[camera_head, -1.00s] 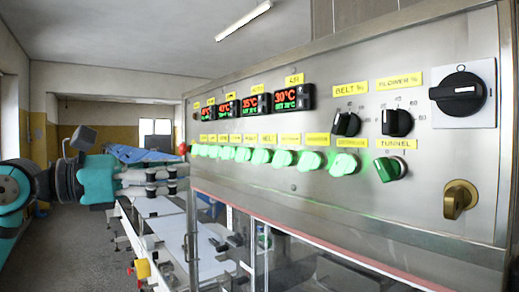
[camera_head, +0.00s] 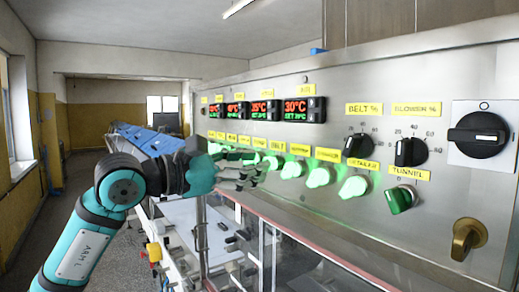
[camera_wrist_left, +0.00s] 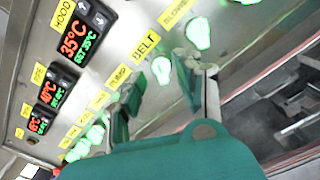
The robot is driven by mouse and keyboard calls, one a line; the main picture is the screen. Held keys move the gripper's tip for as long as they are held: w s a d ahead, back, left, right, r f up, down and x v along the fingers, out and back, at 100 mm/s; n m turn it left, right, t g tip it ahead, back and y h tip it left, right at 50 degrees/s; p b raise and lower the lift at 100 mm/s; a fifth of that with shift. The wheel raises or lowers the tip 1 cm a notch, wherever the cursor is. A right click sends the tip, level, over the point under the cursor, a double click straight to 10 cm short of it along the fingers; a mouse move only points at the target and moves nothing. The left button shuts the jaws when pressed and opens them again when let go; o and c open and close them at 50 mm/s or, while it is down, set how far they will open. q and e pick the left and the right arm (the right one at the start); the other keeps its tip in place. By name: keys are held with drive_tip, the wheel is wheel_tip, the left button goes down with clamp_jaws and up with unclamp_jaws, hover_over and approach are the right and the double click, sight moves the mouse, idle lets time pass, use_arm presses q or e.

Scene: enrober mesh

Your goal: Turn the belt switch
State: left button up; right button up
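The belt switch (camera_wrist_left: 161,70) is a glowing green knob under the yellow BELT label (camera_wrist_left: 145,45) in the left wrist view. In the head view the switch (camera_head: 270,163) sits in the row of lit knobs, just beyond my fingertips. My left gripper (camera_head: 250,176) points at the panel in front of this row. In the left wrist view its two fingers (camera_wrist_left: 160,84) are apart, with the belt switch showing between and slightly beyond them. I cannot tell whether a finger touches it. My right gripper is not in view.
The neighbouring blower switch (camera_wrist_left: 198,33) is close to one finger. More lit green knobs (camera_head: 319,176) line the steel panel (camera_head: 275,205). Temperature displays (camera_head: 301,109) are above. Black dials (camera_head: 411,151) and a brass key switch (camera_head: 467,239) are at right. A glazed conveyor cover (camera_head: 290,255) lies below.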

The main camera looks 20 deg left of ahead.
use_arm(q)
drive_tip(key=x, duration=0.2)
drive_tip(key=shift+w+d+p, duration=0.2)
drive_tip(key=shift+w+p, duration=0.05)
drive_tip(key=shift+p, duration=0.05)
drive_tip(key=c, duration=0.6)
clamp_jaws()
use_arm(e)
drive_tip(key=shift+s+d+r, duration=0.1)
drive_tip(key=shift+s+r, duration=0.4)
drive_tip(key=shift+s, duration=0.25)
